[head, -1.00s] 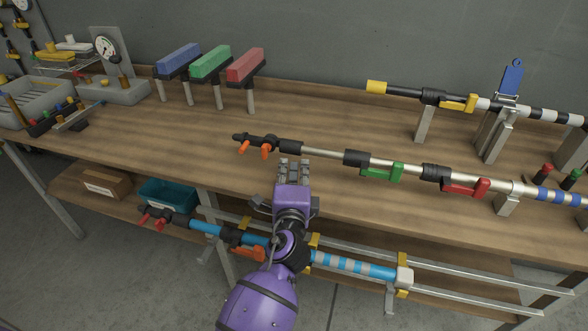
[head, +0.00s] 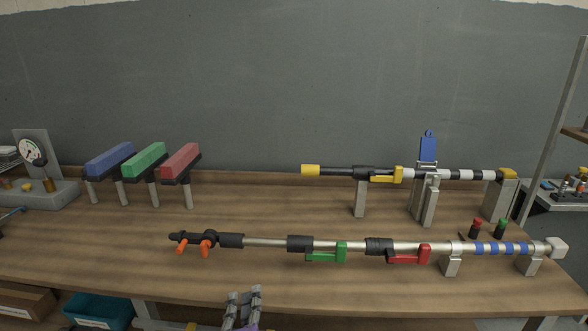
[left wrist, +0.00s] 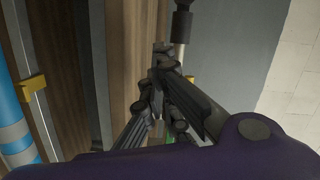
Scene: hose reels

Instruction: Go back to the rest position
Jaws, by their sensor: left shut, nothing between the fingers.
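My left gripper (head: 243,304) shows at the bottom edge of the head view, in front of the bench's front edge. It is shut and empty. In the left wrist view its fingers (left wrist: 165,75) are close together near the middle. A silver pipe assembly (head: 270,242) with green and red handles and a blue-striped end lies on low stands, beyond my left gripper and apart from it. My right gripper is not in the head view.
The wooden bench (head: 90,250) has blue (head: 109,159), green (head: 144,160) and red (head: 181,162) blocks on posts at left. A yellow-tipped, black-and-white pipe (head: 450,174) rests behind. A gauge stand (head: 36,170) is far left; a teal bin (head: 98,311) sits below. A blue-striped pipe (left wrist: 12,120) shows in the wrist view.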

